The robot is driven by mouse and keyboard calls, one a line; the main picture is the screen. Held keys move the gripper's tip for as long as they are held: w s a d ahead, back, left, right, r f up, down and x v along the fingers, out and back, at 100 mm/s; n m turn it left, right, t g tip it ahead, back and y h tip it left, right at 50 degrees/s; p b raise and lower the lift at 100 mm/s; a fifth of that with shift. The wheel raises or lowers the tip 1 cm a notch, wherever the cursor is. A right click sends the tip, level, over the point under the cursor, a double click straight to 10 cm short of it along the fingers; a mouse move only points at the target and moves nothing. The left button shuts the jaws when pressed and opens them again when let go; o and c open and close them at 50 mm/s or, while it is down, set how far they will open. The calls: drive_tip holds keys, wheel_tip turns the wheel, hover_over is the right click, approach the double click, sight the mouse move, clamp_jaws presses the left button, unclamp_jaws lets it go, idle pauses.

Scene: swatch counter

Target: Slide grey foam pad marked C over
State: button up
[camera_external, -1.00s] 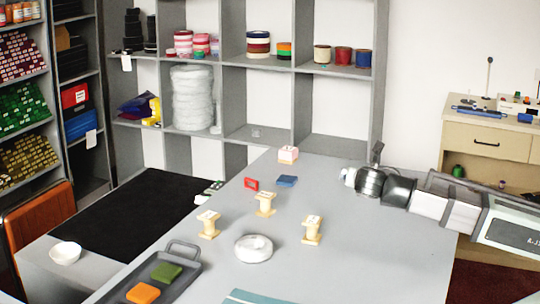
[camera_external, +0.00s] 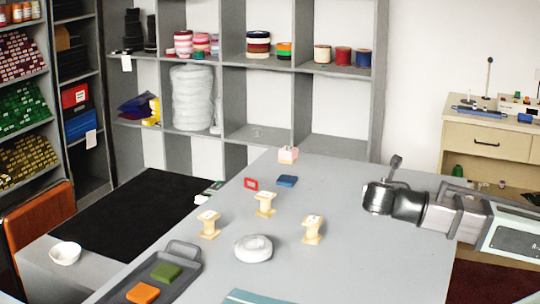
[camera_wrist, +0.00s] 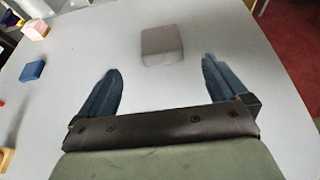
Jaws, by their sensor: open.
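A grey block-like pad (camera_wrist: 162,45) lies on the grey table in the wrist view, just beyond my fingertips. It sits roughly in line with the gap between them, and no letter is readable on it. My gripper (camera_wrist: 165,80) is open and empty, with one dark blue finger on each side of the gap. In the external view I cannot make out the pad, and my fingers are not clear at the end of my arm.
A tray (camera_external: 190,281) holds green and orange pads. Table around the grey pad is clear.

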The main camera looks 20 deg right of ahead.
sight(327, 189)
drive_tip(key=x, duration=1.3)
drive_tip(key=shift+w+d+f, duration=0.1)
drive_tip(key=shift+w+d, duration=0.1)
drive_tip(key=shift+w, duration=0.05)
drive_tip(key=shift+c, duration=0.5)
drive_tip(key=c, duration=0.8)
drive_tip(key=shift+o, duration=0.2)
drive_tip(key=shift+a, duration=0.1)
drive_tip(key=shift+w+a, duration=7.05)
drive_tip(key=shift+w, duration=0.05)
drive_tip(key=o, duration=0.9)
drive_tip(key=shift+c, duration=0.2)
